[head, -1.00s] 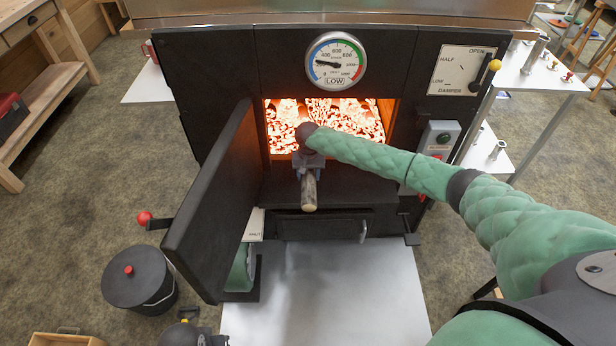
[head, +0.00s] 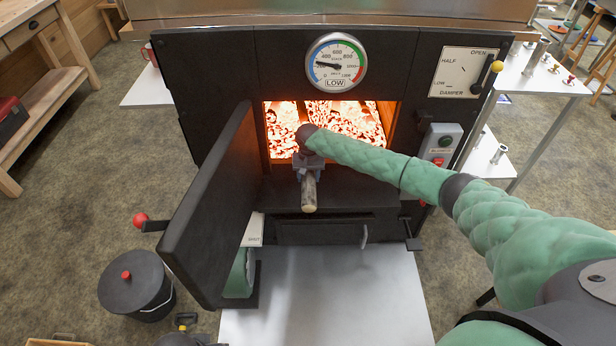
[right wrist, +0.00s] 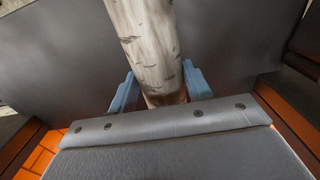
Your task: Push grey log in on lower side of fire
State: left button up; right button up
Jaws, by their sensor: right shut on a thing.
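The grey log (right wrist: 147,38) has pale, dark-flecked bark and shows in the right wrist view between my blue fingers. My right gripper (right wrist: 160,92) is shut on it. In the head view my right gripper (head: 309,162) is at the open firebox mouth, and the near end of the log (head: 309,196) sticks out towards me. The log's far end is hidden by my gripper and wrist. The fire (head: 345,120) glows white and orange behind, split by a dark gap; its left part (head: 281,130) also shows. Which side is lower I cannot tell.
The black firebox door (head: 210,205) stands open to the left of the mouth. A dark ledge (head: 365,190) lies under the opening. The gauge (head: 336,62) reads LOW. A damper lever (head: 487,75) and a switch box (head: 440,143) are at the right. A lidded bucket (head: 135,283) stands on the floor.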

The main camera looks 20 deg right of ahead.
jog(key=o, duration=1.1)
jog(key=shift+c, duration=0.2)
pick_arm(q)
jog(key=shift+a, duration=0.2)
pick_arm(e)
jog(key=shift+o, duration=1)
notch_tip(320, 180, up, 7)
jog(key=shift+a+b, duration=0.1)
jog(key=shift+b, duration=0.4)
jog(key=shift+r, duration=0.5)
pick_arm(q)
jog(key=shift+w+d+f, duration=0.2)
jog(key=shift+d+f, duration=0.15)
jog(key=shift+f, duration=0.1)
jog(key=shift+w+d+f, duration=0.15)
jog(key=shift+d+f, duration=0.2)
jog(key=shift+f, duration=0.1)
